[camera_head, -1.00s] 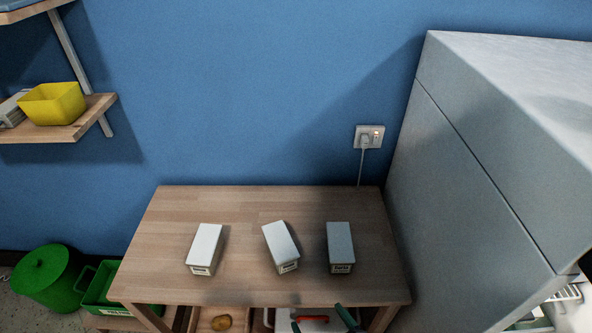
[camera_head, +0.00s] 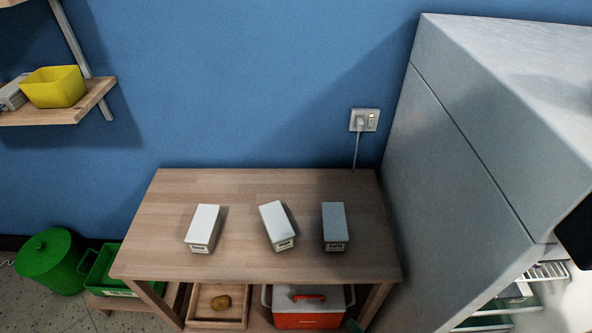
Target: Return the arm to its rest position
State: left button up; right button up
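Three box-shaped packages stand on the wooden table: a white one at the left (camera_head: 203,229), a white one in the middle (camera_head: 277,226), turned at an angle, and a grey one at the right (camera_head: 334,227). Each has a small label on its front. No gripper touches them. My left gripper is not in view.
The wooden table (camera_head: 170,262) has clear room around the boxes. Below it are a wooden tray (camera_head: 199,310) and a red cooler (camera_head: 308,320). A grey fridge (camera_head: 445,190) stands close on the right, with a dark shape at the far right edge. Green bins stand at left.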

jog(key=s+d+f+m+g+h, duration=0.1)
jog(key=s+d+f+m, duration=0.1)
jog(key=s+d+m, duration=0.55)
jog(key=s+d+f+m+g, duration=0.1)
jog(key=s+d+f+m, duration=0.15)
jog(key=d+m, duration=0.85)
jog(key=a+m+t, duration=0.1)
jog(key=a+m, duration=0.7)
jog(key=a, duration=0.6)
jog(key=shift+a, duration=0.2)
jog(key=shift+w+m, duration=0.1)
jog(key=shift+m, duration=0.15)
